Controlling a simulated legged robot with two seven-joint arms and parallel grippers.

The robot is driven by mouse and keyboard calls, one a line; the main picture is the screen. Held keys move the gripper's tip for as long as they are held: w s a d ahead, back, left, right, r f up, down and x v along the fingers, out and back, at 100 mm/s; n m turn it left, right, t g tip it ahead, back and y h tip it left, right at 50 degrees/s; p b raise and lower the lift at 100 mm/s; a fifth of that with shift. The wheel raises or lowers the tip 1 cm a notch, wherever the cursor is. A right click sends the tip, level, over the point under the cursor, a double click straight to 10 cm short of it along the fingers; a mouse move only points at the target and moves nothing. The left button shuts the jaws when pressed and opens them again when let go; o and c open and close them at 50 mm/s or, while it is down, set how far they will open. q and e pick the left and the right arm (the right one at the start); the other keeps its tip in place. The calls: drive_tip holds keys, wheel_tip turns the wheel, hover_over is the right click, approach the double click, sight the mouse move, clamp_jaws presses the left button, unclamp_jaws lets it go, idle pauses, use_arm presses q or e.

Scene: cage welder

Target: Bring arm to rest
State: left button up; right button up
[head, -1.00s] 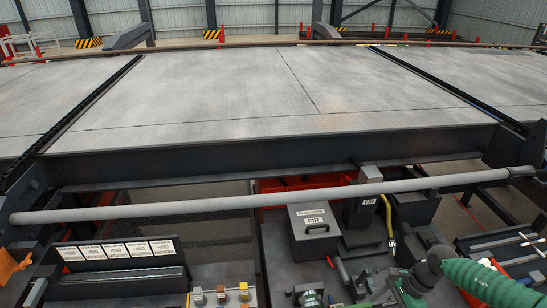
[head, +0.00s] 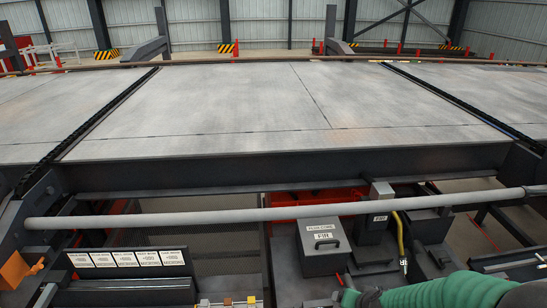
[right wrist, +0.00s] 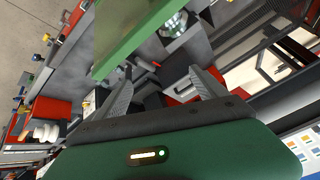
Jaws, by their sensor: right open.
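My right arm (head: 440,291) is a green sleeve low in the head view, at the bottom right, ending in a dark joint near the bottom edge. Its gripper does not show clearly there. In the right wrist view my right gripper (right wrist: 160,72) has its two grey fingers spread apart, with nothing seen held between them. Beyond the fingers are a dark bench surface and parts on it. My left arm and gripper are not in view.
A long grey bar (head: 270,215) crosses in front of the large steel table (head: 290,100). A yellow hose (head: 401,240) is right of the box. A green slab (right wrist: 135,35) lies close in the wrist view.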

drive_tip(key=s+a+r+n+g, duration=0.1)
drive_tip(key=s+a+n+g, duration=0.1)
drive_tip(key=s, duration=0.6)
drive_tip(key=s+a+r+n+g, duration=0.2)
drive_tip(key=s, duration=0.5)
use_arm(q)
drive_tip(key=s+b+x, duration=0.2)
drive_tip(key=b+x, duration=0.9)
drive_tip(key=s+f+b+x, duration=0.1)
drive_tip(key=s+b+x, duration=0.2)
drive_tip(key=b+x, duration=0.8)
drive_tip(key=shift+b, duration=0.35)
use_arm(e)
wheel_tip(320, 180, down, 23)
drive_tip(key=s+d, duration=0.1)
drive_tip(key=shift+s+d, duration=0.15)
drive_tip(key=shift+s, duration=0.05)
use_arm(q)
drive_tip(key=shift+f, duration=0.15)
use_arm(e)
drive_tip(key=shift+d, duration=0.1)
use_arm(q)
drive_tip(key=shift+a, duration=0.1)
